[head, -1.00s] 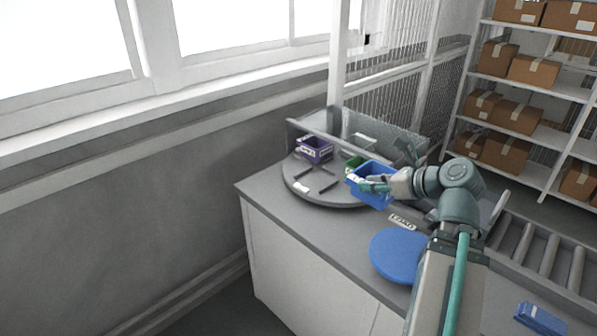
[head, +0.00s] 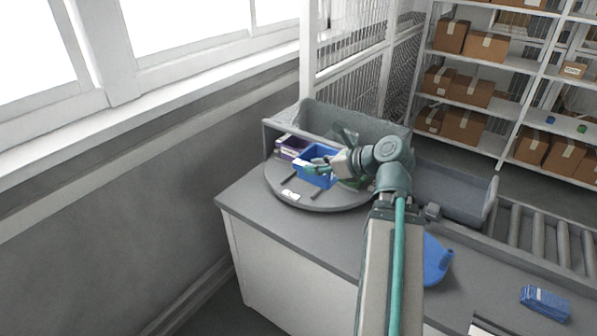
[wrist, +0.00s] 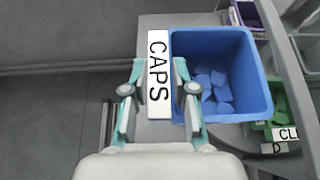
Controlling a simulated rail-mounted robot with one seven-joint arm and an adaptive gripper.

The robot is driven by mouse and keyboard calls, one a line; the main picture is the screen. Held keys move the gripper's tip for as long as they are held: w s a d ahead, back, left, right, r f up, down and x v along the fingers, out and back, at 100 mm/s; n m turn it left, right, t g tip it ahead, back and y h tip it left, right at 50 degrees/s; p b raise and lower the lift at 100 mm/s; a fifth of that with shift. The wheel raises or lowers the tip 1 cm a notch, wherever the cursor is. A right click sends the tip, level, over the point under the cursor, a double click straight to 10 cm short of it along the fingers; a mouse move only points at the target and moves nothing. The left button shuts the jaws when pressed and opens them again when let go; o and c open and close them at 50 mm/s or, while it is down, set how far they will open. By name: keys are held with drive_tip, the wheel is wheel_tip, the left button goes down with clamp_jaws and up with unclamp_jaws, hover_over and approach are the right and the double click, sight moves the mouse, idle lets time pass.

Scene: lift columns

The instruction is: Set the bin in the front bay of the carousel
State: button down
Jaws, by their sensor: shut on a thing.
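The blue bin (head: 320,152) is held over the grey round carousel (head: 330,205), near its middle. In the wrist view the blue bin (wrist: 262,82) holds several blue pieces and has a white CAPS plate (wrist: 158,75) on its side. My gripper (head: 316,167) is shut on the bin at its label side; in the wrist view its fingers (wrist: 158,92) sit on both sides of the plate. The front bay, with a white tag (head: 291,194) at the rim and dark dividers (head: 316,195), looks empty. I cannot tell the bin's exact height above the carousel.
A purple bin (head: 291,147) stands on the carousel at the back left. A green bin (wrist: 281,98) shows beside the blue bin in the wrist view. A grey guard wall (head: 350,122) stands behind. A blue disc (head: 436,262) and a roller conveyor (head: 540,235) lie to the right.

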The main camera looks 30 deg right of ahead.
drive_tip(key=shift+w+d+p, duration=0.1)
drive_tip(key=shift+w+p, duration=0.75)
drive_tip(key=shift+p, duration=0.3)
drive_tip(key=w+f, duration=0.1)
drive_tip(key=w, duration=0.1)
drive_tip(key=w+f+p, duration=0.1)
drive_tip(key=w, duration=0.1)
drive_tip(key=w+f+p, duration=0.1)
drive_tip(key=w, duration=0.1)
drive_tip(key=shift+w+d+f, duration=0.1)
drive_tip(key=shift+d, duration=0.2)
drive_tip(key=shift+w+d+f+p, duration=0.1)
drive_tip(key=shift+w+f+p, duration=0.5)
drive_tip(key=shift+f, duration=0.9)
drive_tip(key=shift+w+f+p, duration=0.25)
drive_tip(key=shift+w+f, duration=0.55)
drive_tip(key=shift+f, duration=0.7)
drive_tip(key=shift+w+d+f+p, duration=0.1)
drive_tip(key=shift+w+f+p, duration=0.5)
drive_tip(key=shift+f, duration=0.9)
drive_tip(key=shift+w+a, duration=0.1)
drive_tip(key=c, duration=0.9)
unclamp_jaws()
drive_tip(key=shift+f, duration=0.1)
